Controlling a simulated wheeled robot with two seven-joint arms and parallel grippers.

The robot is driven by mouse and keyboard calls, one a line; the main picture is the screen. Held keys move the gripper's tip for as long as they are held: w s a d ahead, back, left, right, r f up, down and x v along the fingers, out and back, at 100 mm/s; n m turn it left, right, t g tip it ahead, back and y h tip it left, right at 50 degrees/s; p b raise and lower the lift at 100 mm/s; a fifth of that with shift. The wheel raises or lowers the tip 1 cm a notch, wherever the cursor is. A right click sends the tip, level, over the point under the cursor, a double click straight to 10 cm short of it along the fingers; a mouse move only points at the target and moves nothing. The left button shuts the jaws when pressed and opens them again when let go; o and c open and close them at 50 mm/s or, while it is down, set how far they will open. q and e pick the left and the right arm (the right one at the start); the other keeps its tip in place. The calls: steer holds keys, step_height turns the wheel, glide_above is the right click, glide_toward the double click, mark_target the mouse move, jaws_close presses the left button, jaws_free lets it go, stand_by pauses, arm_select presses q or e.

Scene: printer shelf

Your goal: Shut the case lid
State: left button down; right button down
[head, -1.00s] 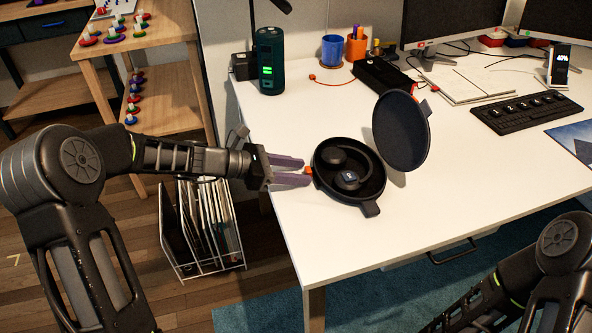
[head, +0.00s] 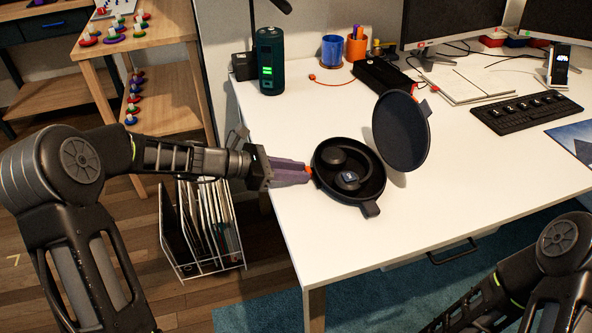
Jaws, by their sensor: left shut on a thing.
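A round black case (head: 331,194) lies open on the white desk. Its round lid (head: 401,131) stands up, tilted, at the case's right rear side. Dark headphones (head: 341,170) rest inside the case. A dark tab (head: 370,209) sticks out from the case's front, and a small orange tab (head: 308,171) from its left side. My left gripper (head: 306,173) is at the left side of the case, its purple fingers closed on the orange tab. My right gripper is out of view; only part of that arm shows at lower right.
A dark green speaker (head: 270,60), a blue cup (head: 332,51) and an orange pen holder (head: 356,46) stand at the back. A black box (head: 383,75) lies behind the lid. A keyboard (head: 527,111) lies at right. The desk front is clear.

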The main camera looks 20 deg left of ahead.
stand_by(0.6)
arm_select(q)
steer(key=shift+s+d+r+p, duration=0.1)
steer(key=shift+s+p, duration=0.15)
steer(key=shift+p, duration=0.1)
steer(key=c, duration=1.2)
jaws_free()
steer(key=v, duration=0.7)
steer(key=shift+s+a, duration=0.2)
steer(key=shift+a, duration=0.15)
